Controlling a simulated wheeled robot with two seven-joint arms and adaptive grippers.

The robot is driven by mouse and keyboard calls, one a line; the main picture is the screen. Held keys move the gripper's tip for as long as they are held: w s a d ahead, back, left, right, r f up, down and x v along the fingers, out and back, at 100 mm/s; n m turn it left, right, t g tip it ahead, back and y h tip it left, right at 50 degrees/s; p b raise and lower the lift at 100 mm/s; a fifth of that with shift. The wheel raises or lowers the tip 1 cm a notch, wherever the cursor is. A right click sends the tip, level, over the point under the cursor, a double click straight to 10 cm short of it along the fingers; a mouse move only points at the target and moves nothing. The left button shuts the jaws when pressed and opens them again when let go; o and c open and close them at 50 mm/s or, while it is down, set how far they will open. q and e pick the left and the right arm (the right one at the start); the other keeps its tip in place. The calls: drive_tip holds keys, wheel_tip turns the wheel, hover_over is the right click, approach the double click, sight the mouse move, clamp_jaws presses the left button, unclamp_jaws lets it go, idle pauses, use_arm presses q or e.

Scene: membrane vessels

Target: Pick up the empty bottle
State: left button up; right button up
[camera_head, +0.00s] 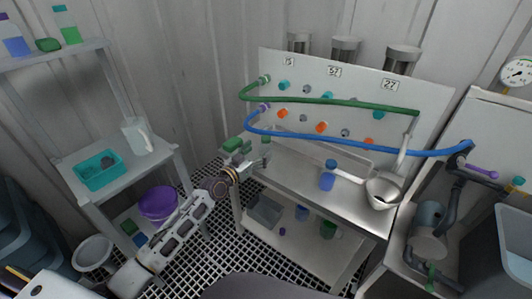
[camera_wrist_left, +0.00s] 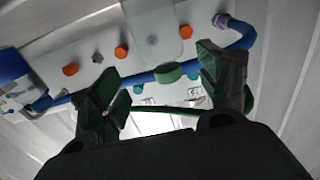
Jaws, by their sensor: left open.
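A small bottle (camera_head: 327,181) with a blue cap stands upright on the steel bench. Its body looks blue, and I cannot tell whether it is empty. Two more bottles stand on the upper left shelf: one with blue liquid (camera_head: 16,46) and one with green liquid (camera_head: 70,34). My left gripper (camera_head: 250,146) is open above the bench's left end, apart from the bench bottle and to its left. The left wrist view shows its spread dark green fingers (camera_wrist_left: 163,78), with hoses beyond them and no bottle held. My right gripper is out of view.
A back panel (camera_head: 435,95) carries coloured knobs, a green hose (camera_head: 330,101) and a blue hose (camera_head: 350,147). A metal funnel (camera_head: 383,193) is right of the bench bottle. A teal tray (camera_head: 99,184) and white jug (camera_head: 137,138) are on the left rack.

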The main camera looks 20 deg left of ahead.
sight(262, 147)
use_arm(q)
drive_tip(key=shift+w+d, duration=0.1)
drive_tip(key=shift+w, duration=0.35)
drive_tip(key=shift+w+d+f+b, duration=0.15)
drive_tip(key=shift+w+b, duration=0.15)
drive_tip(key=shift+w, duration=0.7)
drive_tip(key=shift+w+d, duration=0.1)
drive_tip(key=shift+w, duration=0.25)
drive_tip(key=shift+w+d, duration=0.25)
drive_tip(key=shift+w, duration=0.4)
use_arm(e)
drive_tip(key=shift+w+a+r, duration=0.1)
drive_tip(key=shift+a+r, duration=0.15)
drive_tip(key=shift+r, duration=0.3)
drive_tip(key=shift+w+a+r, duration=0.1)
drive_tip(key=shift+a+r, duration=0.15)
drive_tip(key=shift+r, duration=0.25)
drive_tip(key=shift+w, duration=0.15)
use_arm(q)
drive_tip(key=c, duration=1.1)
